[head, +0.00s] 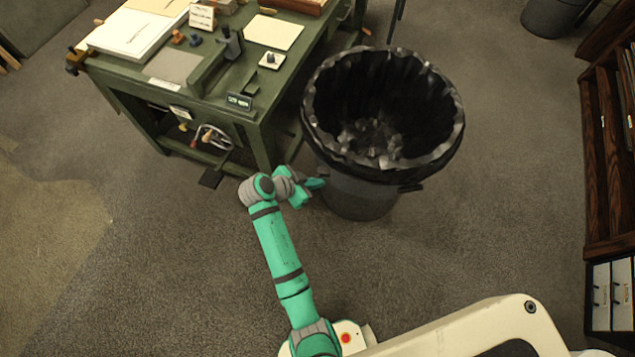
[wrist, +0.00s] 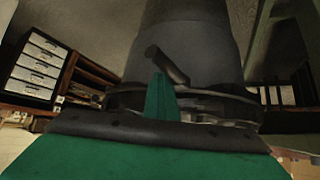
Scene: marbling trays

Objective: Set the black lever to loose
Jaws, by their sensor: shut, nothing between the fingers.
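A small black lever or knob (head: 270,58) stands on a pale plate on top of the green workbench (head: 205,100) in the head view. It is too small to tell its setting or any labels. My gripper (head: 317,184) is shut and empty, low beside the grey bin, to the right of the bench and well away from the plate. In the wrist view its green fingertips (wrist: 161,95) are together in front of the bin's dark handle (wrist: 167,65); I cannot tell if they touch it. The lever is not in the wrist view.
The grey bin (head: 350,198) with a black liner stands close by my gripper, right of the bench. A tall upright dark press-like piece (head: 229,42) and a small display (head: 239,101) are on the bench. A wooden shelf (head: 600,160) is at right. Carpet is clear at left.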

